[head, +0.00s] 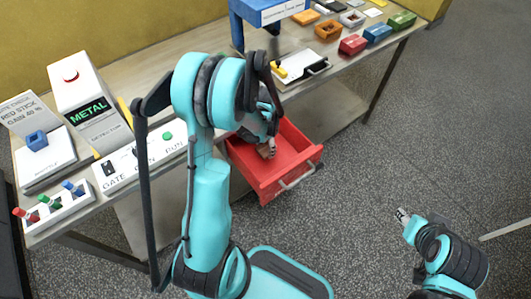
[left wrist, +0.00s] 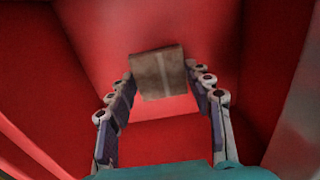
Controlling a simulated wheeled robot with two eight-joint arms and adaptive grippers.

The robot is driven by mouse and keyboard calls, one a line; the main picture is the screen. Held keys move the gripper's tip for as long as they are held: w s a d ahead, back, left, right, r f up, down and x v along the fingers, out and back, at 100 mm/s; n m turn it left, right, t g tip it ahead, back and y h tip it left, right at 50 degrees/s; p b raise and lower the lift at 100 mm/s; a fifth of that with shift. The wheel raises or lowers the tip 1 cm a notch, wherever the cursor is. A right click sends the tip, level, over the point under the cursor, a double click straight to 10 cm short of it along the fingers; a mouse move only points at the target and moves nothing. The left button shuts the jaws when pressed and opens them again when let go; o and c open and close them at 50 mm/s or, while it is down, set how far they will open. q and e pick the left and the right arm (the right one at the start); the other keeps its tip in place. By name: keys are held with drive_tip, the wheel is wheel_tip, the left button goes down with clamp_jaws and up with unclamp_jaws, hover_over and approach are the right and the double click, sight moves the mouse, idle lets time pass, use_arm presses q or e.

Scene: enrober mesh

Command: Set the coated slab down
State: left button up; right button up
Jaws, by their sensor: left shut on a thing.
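The slab (head: 264,151) is a small brown block. In the left wrist view the slab (left wrist: 158,72) sits between the fingertips, with a paler stripe down its face. My left gripper (head: 271,147) reaches down into the open red drawer (head: 306,160) and is shut on the slab. The red drawer walls (left wrist: 200,25) surround it in the left wrist view; I cannot tell whether the slab touches the drawer floor. My right gripper (head: 403,215) is off to the right over the floor, far from the drawer; its jaws are too small to read.
The drawer's metal handle (head: 298,178) faces the front. The floor at right is open.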

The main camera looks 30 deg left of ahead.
sight(266, 148)
use_arm(q)
wheel_tip(266, 148, down, 4)
drive_tip(key=shift+r+b, duration=0.25)
drive_tip(key=shift+b, duration=0.4)
drive_tip(key=shift+f, duration=0.1)
drive_tip(key=o, duration=1.2)
